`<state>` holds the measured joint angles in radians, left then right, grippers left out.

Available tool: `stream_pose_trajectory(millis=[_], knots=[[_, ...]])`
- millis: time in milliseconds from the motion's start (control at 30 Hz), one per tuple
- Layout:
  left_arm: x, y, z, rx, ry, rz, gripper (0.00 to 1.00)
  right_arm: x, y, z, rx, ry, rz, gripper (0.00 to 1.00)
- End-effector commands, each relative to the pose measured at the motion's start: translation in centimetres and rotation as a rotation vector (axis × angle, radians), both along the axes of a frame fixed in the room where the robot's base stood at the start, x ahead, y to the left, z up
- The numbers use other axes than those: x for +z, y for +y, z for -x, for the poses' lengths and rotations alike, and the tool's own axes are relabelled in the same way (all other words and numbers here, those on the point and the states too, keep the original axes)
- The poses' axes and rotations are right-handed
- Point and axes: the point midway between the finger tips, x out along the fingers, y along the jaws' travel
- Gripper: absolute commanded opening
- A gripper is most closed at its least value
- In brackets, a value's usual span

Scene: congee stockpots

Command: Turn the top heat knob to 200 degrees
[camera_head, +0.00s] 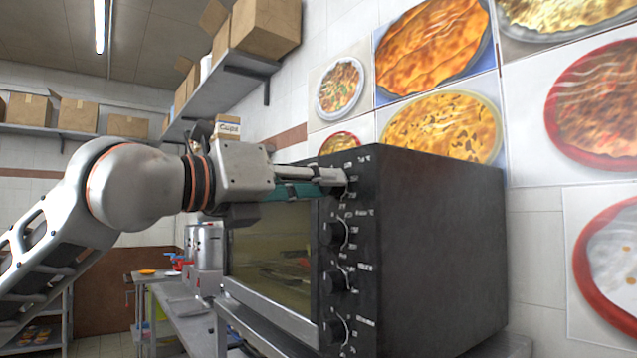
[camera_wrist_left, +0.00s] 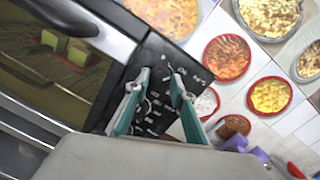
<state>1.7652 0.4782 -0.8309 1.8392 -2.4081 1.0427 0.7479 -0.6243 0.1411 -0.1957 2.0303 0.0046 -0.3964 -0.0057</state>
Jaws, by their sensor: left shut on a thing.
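A black oven (camera_head: 435,240) with a glass door (camera_head: 270,240) has a column of dark knobs on its front panel. The top heat knob is at the top of that column and is mostly hidden by my fingers; its pointer cannot be read. My left gripper (camera_head: 338,180) reaches in from the left and is shut on the top knob. My right gripper is not in view.
Lower knobs sit below on the panel: a second (camera_head: 337,234), a third (camera_head: 338,281) and a bottom one (camera_head: 336,330). A wall shelf (camera_head: 225,85) with cardboard boxes (camera_head: 265,28) is above my arm. A metal pot (camera_head: 207,245) stands on the counter behind.

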Motion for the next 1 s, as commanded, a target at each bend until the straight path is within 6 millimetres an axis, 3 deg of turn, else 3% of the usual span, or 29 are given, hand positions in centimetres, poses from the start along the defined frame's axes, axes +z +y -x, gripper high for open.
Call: stream_pose_trajectory(millis=[1000], knots=[[-0.2,0.1,-0.2,-0.001,-0.776,-0.568,0.02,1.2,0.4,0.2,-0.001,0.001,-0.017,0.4]])
